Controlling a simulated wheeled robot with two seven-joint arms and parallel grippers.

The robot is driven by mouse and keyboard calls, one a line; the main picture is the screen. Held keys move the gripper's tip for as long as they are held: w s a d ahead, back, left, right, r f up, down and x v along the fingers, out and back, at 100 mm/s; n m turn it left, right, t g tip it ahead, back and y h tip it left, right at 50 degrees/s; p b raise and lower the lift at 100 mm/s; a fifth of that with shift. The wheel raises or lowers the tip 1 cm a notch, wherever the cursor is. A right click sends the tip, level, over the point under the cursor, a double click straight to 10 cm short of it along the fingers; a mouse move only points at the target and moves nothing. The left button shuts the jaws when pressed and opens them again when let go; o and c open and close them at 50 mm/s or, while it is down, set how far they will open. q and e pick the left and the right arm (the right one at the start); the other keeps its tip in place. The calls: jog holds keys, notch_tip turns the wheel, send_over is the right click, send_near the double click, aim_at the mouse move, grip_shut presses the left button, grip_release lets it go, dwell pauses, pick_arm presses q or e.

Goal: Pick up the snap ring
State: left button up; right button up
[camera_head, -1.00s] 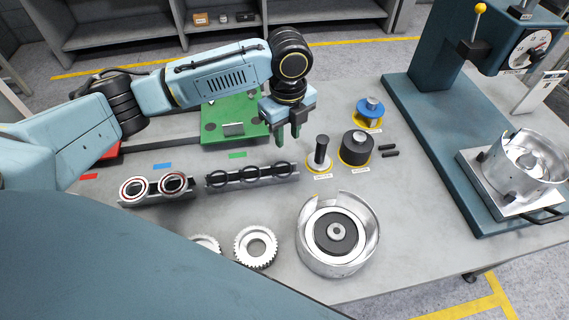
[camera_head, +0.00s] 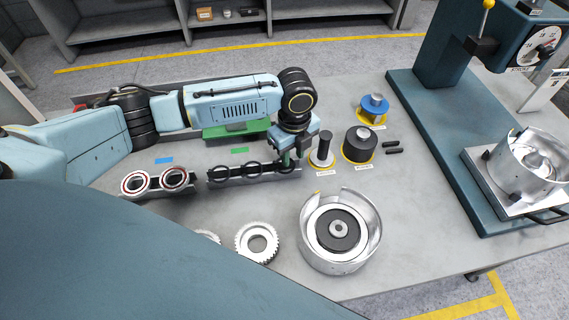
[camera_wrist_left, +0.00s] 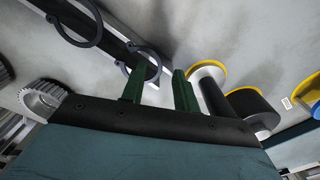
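Thin black snap rings stand upright in a dark slotted rack (camera_head: 235,177) in the head view; the right-hand snap ring (camera_head: 280,168) is partly covered by my left gripper (camera_head: 292,157). In the left wrist view, my left gripper (camera_wrist_left: 158,75) has its two green fingers apart, with nothing clamped between them. The snap ring closest to it (camera_wrist_left: 157,56) sits at the left fingertip, partly hidden by that finger. I cannot tell whether they touch. Another snap ring (camera_wrist_left: 97,30) shows further up left. My right gripper is out of view.
A black post on a base (camera_head: 325,150) and a black cylinder (camera_head: 360,145) stand just right of the gripper. Bearings (camera_head: 135,184) sit left of the rack. A gear (camera_head: 257,241) and a metal housing (camera_head: 340,255) lie in front. A press (camera_head: 440,110) stands right.

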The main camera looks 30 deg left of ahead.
pick_arm(q)
grip_shut()
dwell(0.6)
